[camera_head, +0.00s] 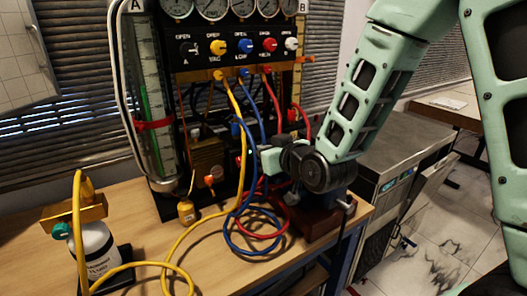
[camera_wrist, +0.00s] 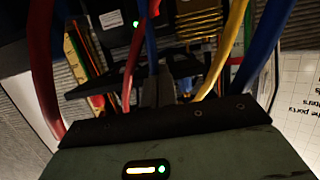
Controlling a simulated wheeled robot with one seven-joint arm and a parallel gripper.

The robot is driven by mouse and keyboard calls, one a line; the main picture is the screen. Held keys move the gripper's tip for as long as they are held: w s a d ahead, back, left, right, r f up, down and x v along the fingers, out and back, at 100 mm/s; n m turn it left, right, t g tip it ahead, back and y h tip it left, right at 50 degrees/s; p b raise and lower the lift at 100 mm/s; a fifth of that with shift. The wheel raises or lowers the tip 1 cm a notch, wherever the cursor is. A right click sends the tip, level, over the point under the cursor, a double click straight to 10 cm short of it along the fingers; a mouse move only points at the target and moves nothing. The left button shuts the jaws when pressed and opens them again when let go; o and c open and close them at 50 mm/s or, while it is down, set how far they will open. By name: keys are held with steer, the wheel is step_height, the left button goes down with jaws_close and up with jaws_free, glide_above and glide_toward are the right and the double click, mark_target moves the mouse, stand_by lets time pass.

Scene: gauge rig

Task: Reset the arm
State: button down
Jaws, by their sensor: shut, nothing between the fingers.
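My arm, pale green with dark joints, comes down from the upper right in the head view to a round dark wrist joint. My gripper (camera_head: 252,153) points left from that joint, in front of the gauge rig (camera_head: 228,45) and close to the blue, yellow and red hoses. It is shut and empty. Its fingertips are hard to make out. In the wrist view the green hand fills the bottom, and the narrow dark fingers (camera_wrist: 158,90) lie among the hoses. I cannot tell whether a hose touches my gripper.
A blue hose (camera_head: 240,180), a yellow hose (camera_head: 238,120) and a red hose (camera_head: 308,122) hang from the rig and coil on the wooden bench (camera_head: 140,225). A white bottle (camera_head: 92,250) stands at left. A grey cabinet (camera_head: 400,150) stands right. Open floor (camera_head: 440,235) lies beyond.

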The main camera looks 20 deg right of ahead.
steer(key=s+a+f+n+g, duration=0.1)
steer(key=s+a+g, duration=0.25)
steer(key=s, duration=0.35)
steer(key=s+a+f+n+g+p, duration=0.1)
steer(key=s+a+g, duration=0.25)
steer(key=s, duration=0.25)
steer(key=s+a+f+n+g, duration=0.1)
steer(key=s+a+n+g, duration=0.1)
steer(key=s+g, duration=0.35)
steer(key=s+d+r+g+h, duration=0.1)
steer(key=s, duration=0.5)
steer(key=s+d+n+g+h, duration=0.1)
steer(key=s, duration=0.6)
steer(key=shift+r+h+p, duration=0.4)
